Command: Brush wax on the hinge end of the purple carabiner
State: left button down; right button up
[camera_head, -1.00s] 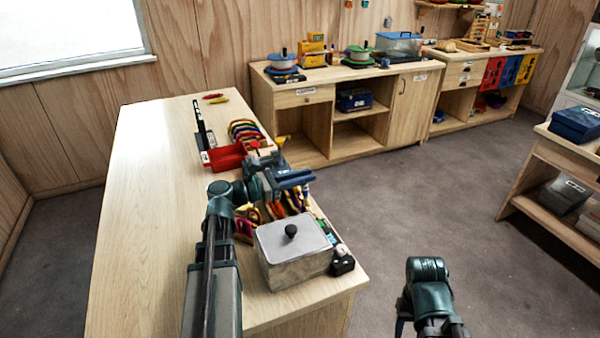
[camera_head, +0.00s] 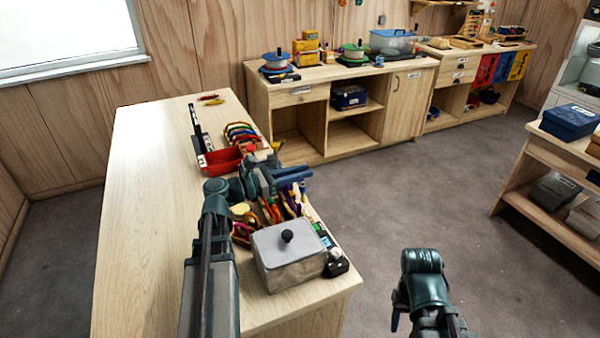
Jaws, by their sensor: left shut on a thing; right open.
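My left gripper (camera_head: 290,176) is over the right edge of the long wooden table, between the red tray and the metal box. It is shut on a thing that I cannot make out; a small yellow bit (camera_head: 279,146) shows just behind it. A small purple piece (camera_head: 302,187) shows close beside its fingers; I cannot tell whether it is a carabiner or whether it is held. Several coloured carabiner-like pieces (camera_head: 268,211) stand in a row below the gripper. No wax or brush can be made out. My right gripper (camera_head: 397,318) is open over the floor, mostly hidden behind its own arm.
A lidded metal box (camera_head: 290,262) stands near the table's front right corner, with small dark items (camera_head: 336,264) beside it. A red tray (camera_head: 219,162) and a rack of coloured loops (camera_head: 242,134) stand farther back. The table's left half (camera_head: 145,220) is clear.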

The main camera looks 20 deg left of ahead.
pick_arm(q)
jog(key=shift+r+p, duration=0.65)
jog(key=shift+r, duration=0.35)
jog(key=shift+r, duration=0.1)
notch_tip(320, 180, up, 3)
jog(key=p, duration=0.3)
